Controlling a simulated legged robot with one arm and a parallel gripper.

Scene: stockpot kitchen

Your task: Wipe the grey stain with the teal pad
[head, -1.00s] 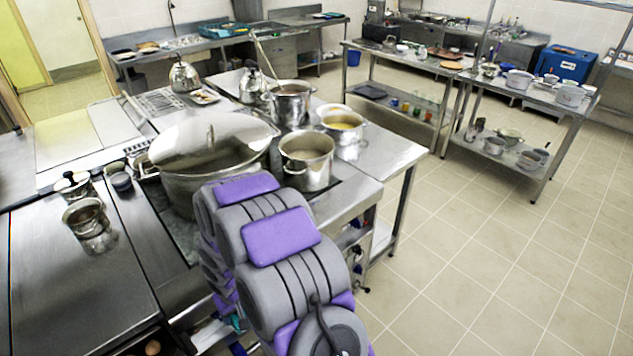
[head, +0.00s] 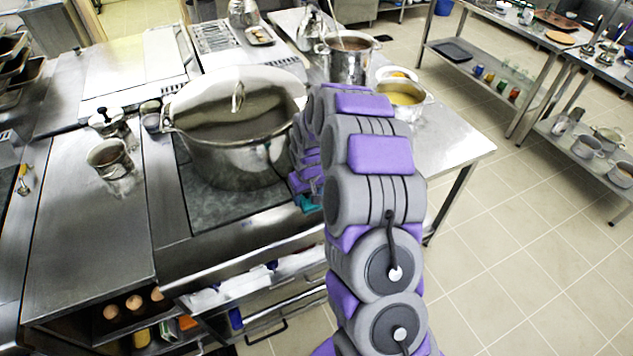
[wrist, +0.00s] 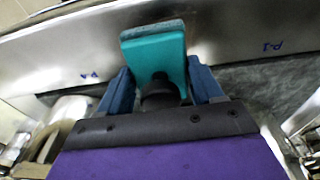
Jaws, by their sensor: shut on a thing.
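The teal pad (wrist: 153,50) is in the wrist view, ahead of my gripper (wrist: 160,86). My gripper's blue fingers stand on either side of the pad's dark knob handle and are shut on it. The pad is tilted up in front of a steel panel; I cannot tell whether they touch. In the head view a small teal patch (head: 308,203) shows beside my arm, at the counter's front edge right of the big pot. My arm hides most of the gripper there. I cannot make out a distinct grey stain in either view.
A large lidded stockpot (head: 235,150) stands on a dark mottled slab (head: 232,207) close left of my arm. Smaller pots, including a steel pot (head: 348,62), stand behind. A small pot (head: 110,160) is on the left counter. The tiled floor (head: 500,240) on the right is clear.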

